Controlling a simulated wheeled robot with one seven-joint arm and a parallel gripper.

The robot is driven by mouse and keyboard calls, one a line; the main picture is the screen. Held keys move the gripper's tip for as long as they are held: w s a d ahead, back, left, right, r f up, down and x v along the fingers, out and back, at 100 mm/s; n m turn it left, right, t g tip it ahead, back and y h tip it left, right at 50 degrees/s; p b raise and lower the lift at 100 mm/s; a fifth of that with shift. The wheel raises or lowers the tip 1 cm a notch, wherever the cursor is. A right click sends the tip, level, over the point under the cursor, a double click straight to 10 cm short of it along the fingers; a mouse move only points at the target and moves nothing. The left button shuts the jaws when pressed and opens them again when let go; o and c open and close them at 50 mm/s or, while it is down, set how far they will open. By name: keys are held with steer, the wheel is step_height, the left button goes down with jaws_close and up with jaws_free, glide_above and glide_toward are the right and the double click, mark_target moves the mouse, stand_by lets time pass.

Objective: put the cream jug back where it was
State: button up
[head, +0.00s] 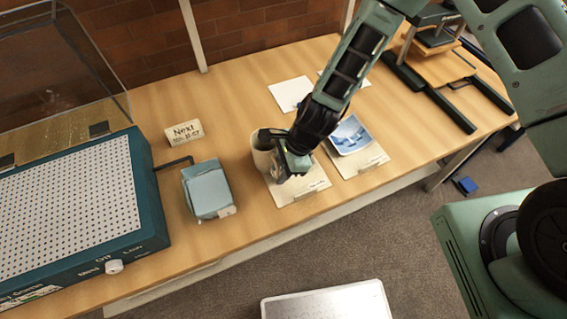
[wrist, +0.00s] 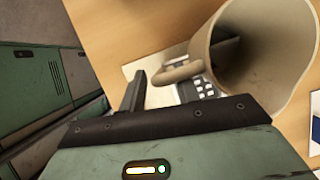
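The cream jug (head: 261,152) is on the wooden table at the left edge of a pale card (head: 303,187), partly hidden by my gripper. In the wrist view the cream jug (wrist: 262,62) fills the upper right, its open mouth showing and its loop handle (wrist: 181,73) pointing left. My gripper (head: 290,168) is low over the card, just right of the jug. In the wrist view my gripper (wrist: 166,90) has its fingers apart, with the handle's outer end between them. A gap shows beside the left finger. The jug's base is hidden.
A blue-and-white piece (head: 350,135) lies on another card to the right. A white sheet (head: 290,93) is behind. A "Next" sign (head: 184,132), a grey-blue block (head: 207,189) and a teal perforated-top unit (head: 70,215) stand left. A press (head: 433,40) stands back right.

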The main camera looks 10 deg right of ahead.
steer(key=b+v, duration=0.3)
steer(key=v, duration=0.9)
steer(key=s+d+r+n+h, duration=0.2)
steer(key=s+r+n, duration=0.6)
steer(key=n, duration=0.4)
steer(key=s+d+r+n+h, duration=0.2)
steer(key=s+r+n, duration=0.7)
steer(key=n, duration=0.3)
steer(key=shift+d+r, duration=0.15)
steer(key=shift+r, duration=0.5)
step_height(320, 180, down, 3)
steer(key=b, duration=0.3)
steer(key=shift+w+f, duration=0.1)
steer(key=shift+f, duration=0.1)
